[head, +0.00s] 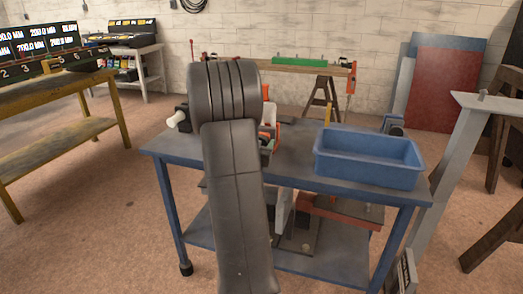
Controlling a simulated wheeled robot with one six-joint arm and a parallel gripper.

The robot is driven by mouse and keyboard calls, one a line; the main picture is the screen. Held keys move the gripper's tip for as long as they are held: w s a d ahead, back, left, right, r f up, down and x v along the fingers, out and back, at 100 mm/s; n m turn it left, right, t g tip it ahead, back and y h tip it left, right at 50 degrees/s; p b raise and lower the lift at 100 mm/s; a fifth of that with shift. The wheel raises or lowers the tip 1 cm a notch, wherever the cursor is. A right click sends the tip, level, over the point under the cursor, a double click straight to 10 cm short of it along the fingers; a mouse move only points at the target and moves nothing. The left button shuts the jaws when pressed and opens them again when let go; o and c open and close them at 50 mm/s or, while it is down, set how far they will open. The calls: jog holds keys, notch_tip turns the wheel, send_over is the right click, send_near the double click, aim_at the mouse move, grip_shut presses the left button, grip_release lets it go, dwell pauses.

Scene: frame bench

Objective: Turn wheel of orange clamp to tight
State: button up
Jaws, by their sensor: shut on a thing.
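My own dark grey arm fills the middle of the head view and hides much of the blue workbench (300,180). Orange parts (271,112) show just right of my arm above the bench top; I cannot tell whether they belong to the orange clamp. Further back, a wooden beam (250,66) carries an orange-red clamp end (348,66) at its right. No clamp wheel can be made out clearly. My gripper is hidden behind my arm, so its jaws and what they touch do not show.
A blue bin (368,158) stands on the bench's right part. A white-ended item (178,119) lies at its left. The lower shelf holds several items. A wooden table (62,82) is at left, and a grey stand (440,160) rises at right. Floor shows between them.

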dwell(0.3)
jog(key=o, duration=1)
jog(key=shift+c, duration=0.2)
jog(key=v, duration=1.4)
jog(key=shift+p, duration=0.4)
jog(key=shift+w+d, duration=0.1)
